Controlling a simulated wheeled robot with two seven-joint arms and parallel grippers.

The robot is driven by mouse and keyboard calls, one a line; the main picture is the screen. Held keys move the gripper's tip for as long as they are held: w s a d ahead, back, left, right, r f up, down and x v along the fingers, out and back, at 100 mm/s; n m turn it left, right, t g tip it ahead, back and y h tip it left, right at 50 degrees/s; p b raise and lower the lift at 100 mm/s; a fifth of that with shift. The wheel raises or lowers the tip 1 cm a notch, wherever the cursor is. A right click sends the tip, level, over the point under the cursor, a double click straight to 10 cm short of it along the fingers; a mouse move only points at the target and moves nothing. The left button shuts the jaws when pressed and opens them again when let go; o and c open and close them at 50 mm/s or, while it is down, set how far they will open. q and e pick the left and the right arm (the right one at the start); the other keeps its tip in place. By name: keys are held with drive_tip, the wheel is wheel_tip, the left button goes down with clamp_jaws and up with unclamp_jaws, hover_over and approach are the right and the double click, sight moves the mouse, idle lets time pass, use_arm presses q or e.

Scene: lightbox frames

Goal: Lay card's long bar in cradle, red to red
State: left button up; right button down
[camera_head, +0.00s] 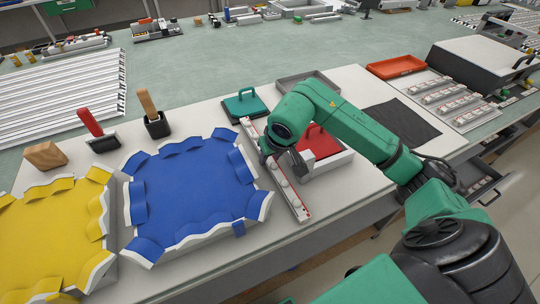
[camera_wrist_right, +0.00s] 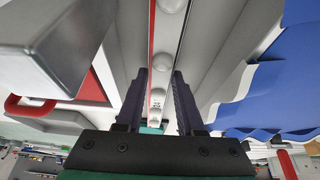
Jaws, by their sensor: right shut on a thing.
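The long bar (camera_head: 285,188) is a narrow white strip with a row of white domes and a red line along one edge. It lies lengthwise between the blue frame and the white box. My right gripper (camera_head: 283,162) is closed around it from above. In the right wrist view the bar (camera_wrist_right: 160,65) runs between the two dark fingers of the gripper (camera_wrist_right: 158,95), its red line on the left. Pale sloped surfaces (camera_wrist_right: 212,50) flank the bar there; I cannot tell whether they are the cradle, or whether the bar touches anything. I cannot make out the card. My left gripper is not in view.
The blue wavy-edged frame (camera_head: 190,190) is close left of the bar, the yellow frame (camera_head: 50,235) further left. The white box (camera_head: 335,167) with a red handled pad is close right. A teal handled pad (camera_head: 245,103) and grey tray (camera_head: 308,83) stand behind.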

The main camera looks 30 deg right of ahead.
drive_tip(key=shift+f, duration=0.15)
drive_tip(key=c, duration=0.5)
unclamp_jaws()
